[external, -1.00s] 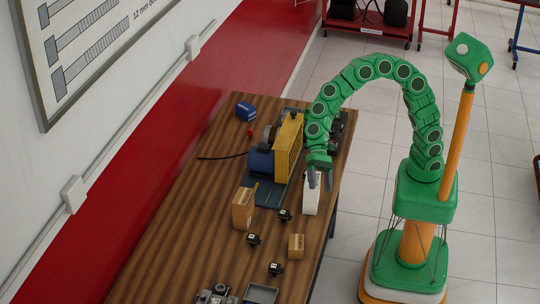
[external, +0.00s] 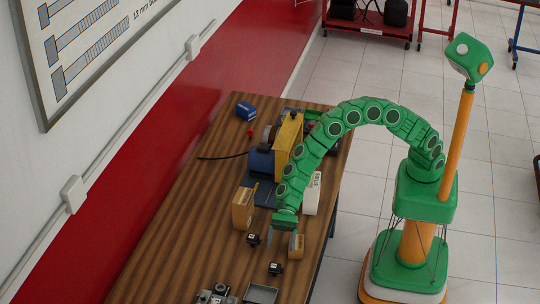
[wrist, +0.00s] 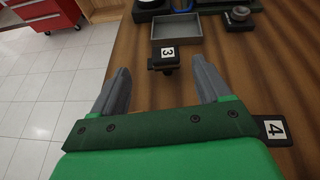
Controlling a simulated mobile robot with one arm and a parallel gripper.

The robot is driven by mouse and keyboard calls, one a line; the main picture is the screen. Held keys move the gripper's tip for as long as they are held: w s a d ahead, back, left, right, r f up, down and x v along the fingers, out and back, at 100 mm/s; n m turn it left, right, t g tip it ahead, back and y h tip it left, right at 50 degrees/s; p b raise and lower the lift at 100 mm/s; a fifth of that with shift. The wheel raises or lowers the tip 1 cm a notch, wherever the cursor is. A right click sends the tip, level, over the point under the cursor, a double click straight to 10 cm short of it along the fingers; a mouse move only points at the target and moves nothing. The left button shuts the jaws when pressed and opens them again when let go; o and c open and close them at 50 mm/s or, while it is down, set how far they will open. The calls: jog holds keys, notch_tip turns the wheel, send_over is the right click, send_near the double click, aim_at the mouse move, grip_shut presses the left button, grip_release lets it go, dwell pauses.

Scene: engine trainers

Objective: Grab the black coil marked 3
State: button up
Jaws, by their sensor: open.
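The black coil marked 3 (wrist: 167,56) stands on the wooden table, its white label facing up in the wrist view. It lies ahead of my gripper (wrist: 158,80), between the lines of the two fingers and just past their tips. In the external view, this coil (external: 275,268) is on the near side of my gripper (external: 284,238). The gripper is open and empty, low over the table. Another black coil marked 4 (wrist: 273,130) shows at the gripper's right side in the wrist view, partly hidden by it. It also shows in the external view (external: 253,239).
A grey tray (wrist: 204,38) lies beyond coil 3. A yellow and blue machine (external: 285,145) stands behind. Bare table (external: 185,245) lies to the left.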

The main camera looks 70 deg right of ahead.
aim_at(275, 269)
jog(key=shift+w+a+f+m, duration=0.2)
jog(key=shift+a+f, duration=0.15)
jog(key=shift+f, duration=0.15)
jog(key=shift+w+a+f+m, duration=0.1)
jog(key=shift+a+f+m, duration=0.15)
jog(key=shift+f, duration=0.25)
jog(key=shift+x, duration=3.8)
jog(key=shift+c, duration=0.4)
jog(key=c, duration=0.9)
jog(key=shift+r, duration=0.1)
